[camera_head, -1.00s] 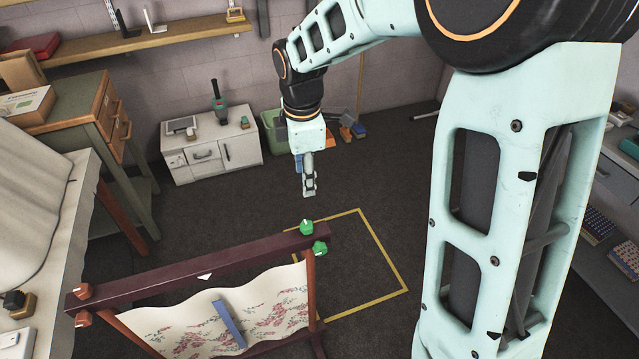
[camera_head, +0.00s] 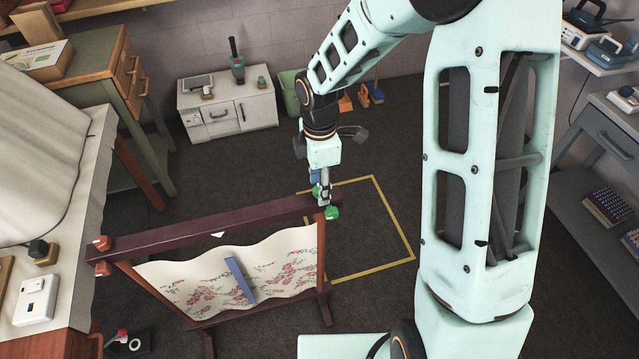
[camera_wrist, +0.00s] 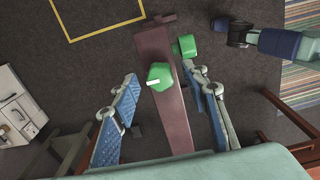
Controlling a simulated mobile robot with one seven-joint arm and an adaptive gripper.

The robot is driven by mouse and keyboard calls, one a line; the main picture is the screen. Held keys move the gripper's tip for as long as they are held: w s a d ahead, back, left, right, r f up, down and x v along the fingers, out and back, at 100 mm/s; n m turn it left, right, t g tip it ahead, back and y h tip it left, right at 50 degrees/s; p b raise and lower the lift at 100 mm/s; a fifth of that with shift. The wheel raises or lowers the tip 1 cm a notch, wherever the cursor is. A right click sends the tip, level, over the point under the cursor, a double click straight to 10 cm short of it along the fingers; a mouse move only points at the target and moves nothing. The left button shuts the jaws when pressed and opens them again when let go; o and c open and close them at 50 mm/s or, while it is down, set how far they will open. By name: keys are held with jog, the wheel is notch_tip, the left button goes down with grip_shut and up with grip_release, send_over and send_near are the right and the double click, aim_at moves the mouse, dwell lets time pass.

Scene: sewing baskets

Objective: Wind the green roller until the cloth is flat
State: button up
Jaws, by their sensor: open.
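A dark red wooden frame (camera_head: 262,219) holds a floral cloth (camera_head: 205,283) that hangs in slack waves, with a blue strip (camera_head: 240,280) across it. At the frame's right end are two green knobs. The upper one (camera_head: 317,191) is partly hidden by my gripper; the lower one (camera_head: 331,213) sits on the end. In the wrist view the upper knob with a white mark (camera_wrist: 160,76) lies between my open fingers, apparently untouched. The end knob (camera_wrist: 186,46) is just beyond. My gripper (camera_head: 322,187) points down over this end; it also shows in the wrist view (camera_wrist: 160,82).
Orange knobs (camera_head: 101,243) are on the frame's left end. A white-topped table (camera_head: 75,240) stands at the left. A white cabinet (camera_head: 228,113) stands at the back wall. A yellow rectangle (camera_head: 396,226) marks clear floor behind the frame's right end.

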jog(key=shift+c, duration=0.2)
grip_shut()
jog(key=m+b, duration=0.1)
jog(key=m, duration=0.1)
jog(key=shift+f+m, duration=0.15)
jog(key=shift+m, duration=0.15)
jog(key=shift+m+b, duration=0.5)
jog(key=shift+m, duration=0.7)
jog(key=shift+o, duration=0.2)
grip_release()
jog(key=shift+r, duration=0.2)
